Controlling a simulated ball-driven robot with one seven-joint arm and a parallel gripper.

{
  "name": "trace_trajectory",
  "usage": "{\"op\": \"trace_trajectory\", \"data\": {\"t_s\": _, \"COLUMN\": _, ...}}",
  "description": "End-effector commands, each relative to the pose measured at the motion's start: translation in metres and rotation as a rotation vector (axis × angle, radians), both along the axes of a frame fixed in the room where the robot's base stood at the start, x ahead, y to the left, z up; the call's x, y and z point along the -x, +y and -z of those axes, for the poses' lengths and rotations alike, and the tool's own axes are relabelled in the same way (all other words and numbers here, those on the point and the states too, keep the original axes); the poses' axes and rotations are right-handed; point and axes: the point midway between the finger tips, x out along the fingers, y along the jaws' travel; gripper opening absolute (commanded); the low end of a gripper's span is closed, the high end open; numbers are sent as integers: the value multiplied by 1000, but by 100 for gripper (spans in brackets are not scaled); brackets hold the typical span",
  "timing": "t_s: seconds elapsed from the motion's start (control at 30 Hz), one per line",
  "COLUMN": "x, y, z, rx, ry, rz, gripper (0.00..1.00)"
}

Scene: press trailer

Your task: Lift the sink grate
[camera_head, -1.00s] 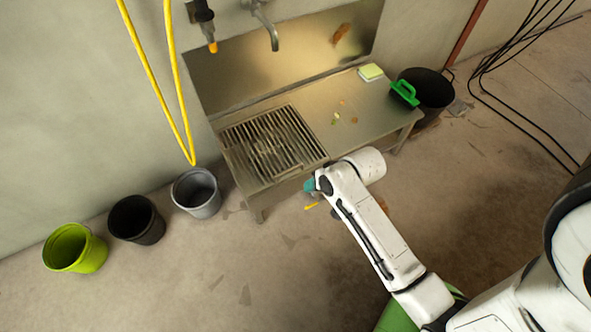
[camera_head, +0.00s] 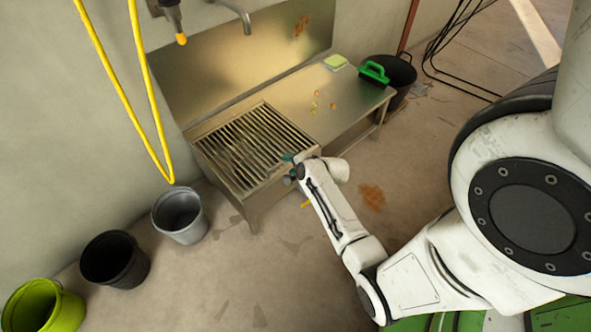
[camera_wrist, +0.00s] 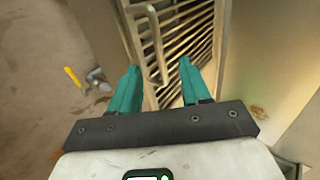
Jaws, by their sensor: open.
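The sink grate (camera_head: 245,150) is a metal panel of parallel slats set in the left part of the steel sink bench (camera_head: 255,206). In the wrist view the grate (camera_wrist: 186,28) lies ahead, with a raised metal handle bar (camera_wrist: 151,42) at its near side. My gripper (camera_wrist: 160,66) has two teal fingers, open, one on each side of the handle's lower end as seen from the wrist. I cannot tell the depth between fingertips and bar. In the head view my gripper (camera_head: 290,166) is at the bench's front edge near the grate, mostly hidden by my arm.
A green-handled tool (camera_head: 374,72), a sponge (camera_head: 335,62) and small scraps lie on the bench's right part. A valve with a yellow lever (camera_wrist: 73,76) is left of my fingers. Grey (camera_head: 179,214), black (camera_head: 114,260) and lime (camera_head: 45,306) buckets stand left. A yellow hose (camera_head: 151,130) hangs there.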

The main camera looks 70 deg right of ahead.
Motion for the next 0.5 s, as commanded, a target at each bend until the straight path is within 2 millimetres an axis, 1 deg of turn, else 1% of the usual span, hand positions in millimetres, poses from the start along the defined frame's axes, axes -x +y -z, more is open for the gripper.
{"op": "trace_trajectory", "data": {"t_s": 0.03, "x": -5, "y": -3, "z": 8, "rx": 1, "ry": -2, "rz": 0, "gripper": 47}}
{"op": "trace_trajectory", "data": {"t_s": 0.1, "x": -9, "y": -6, "z": 14, "rx": 0, "ry": -1, "rz": -1, "gripper": 47}}
{"op": "trace_trajectory", "data": {"t_s": 0.5, "x": -38, "y": -23, "z": 37, "rx": 0, "ry": 0, "rz": -2, "gripper": 47}}
